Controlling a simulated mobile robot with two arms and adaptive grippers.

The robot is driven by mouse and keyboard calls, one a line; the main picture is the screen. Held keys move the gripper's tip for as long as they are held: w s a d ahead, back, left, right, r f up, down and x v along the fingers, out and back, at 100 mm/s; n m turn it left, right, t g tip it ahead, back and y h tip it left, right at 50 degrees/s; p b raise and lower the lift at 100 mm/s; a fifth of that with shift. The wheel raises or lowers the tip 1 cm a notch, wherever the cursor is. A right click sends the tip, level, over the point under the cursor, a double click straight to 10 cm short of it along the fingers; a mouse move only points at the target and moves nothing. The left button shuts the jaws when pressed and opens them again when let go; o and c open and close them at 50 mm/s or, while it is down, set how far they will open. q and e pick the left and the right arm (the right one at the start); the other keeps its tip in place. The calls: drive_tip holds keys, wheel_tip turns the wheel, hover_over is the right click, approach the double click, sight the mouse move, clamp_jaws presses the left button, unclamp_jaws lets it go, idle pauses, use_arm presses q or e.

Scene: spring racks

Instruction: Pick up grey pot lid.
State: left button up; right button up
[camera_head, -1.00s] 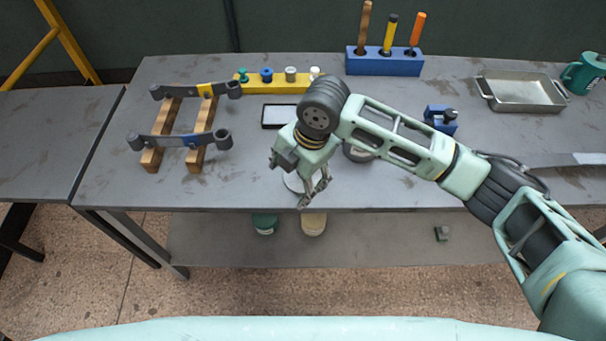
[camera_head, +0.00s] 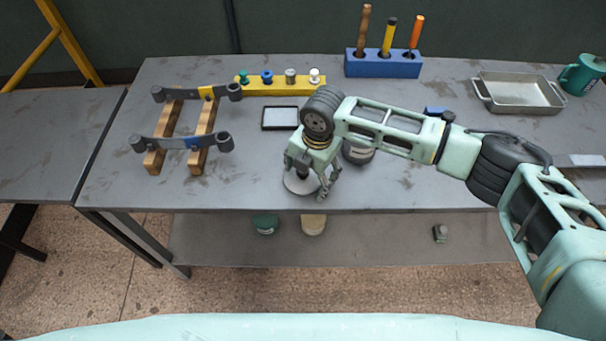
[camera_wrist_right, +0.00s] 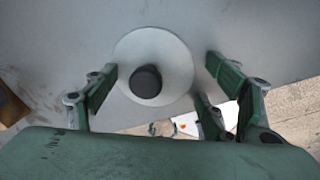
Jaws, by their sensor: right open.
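The grey pot lid (camera_head: 297,185) lies on the table near its front edge, partly hidden behind my right gripper. In the right wrist view the lid (camera_wrist_right: 178,62) is a pale round disc with a dark round knob (camera_wrist_right: 146,81). My right gripper (camera_head: 322,188) is above the lid. In the right wrist view the open fingers of this gripper (camera_wrist_right: 160,76) are on either side of the lid's knob, with nothing held. I cannot tell how high the fingertips are above the lid. My left gripper is not in view.
A dark round pot (camera_head: 358,153) stands just right of my gripper. A small framed tray (camera_head: 281,118) lies behind. Wooden blocks with leaf springs (camera_head: 172,140) stand at left. A yellow rack (camera_head: 262,89), blue tool holder (camera_head: 383,66) and metal tray (camera_head: 519,97) are farther back.

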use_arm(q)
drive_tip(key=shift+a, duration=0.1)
use_arm(e)
drive_tip(key=shift+c, duration=0.5)
drive_tip(key=c, duration=1.2)
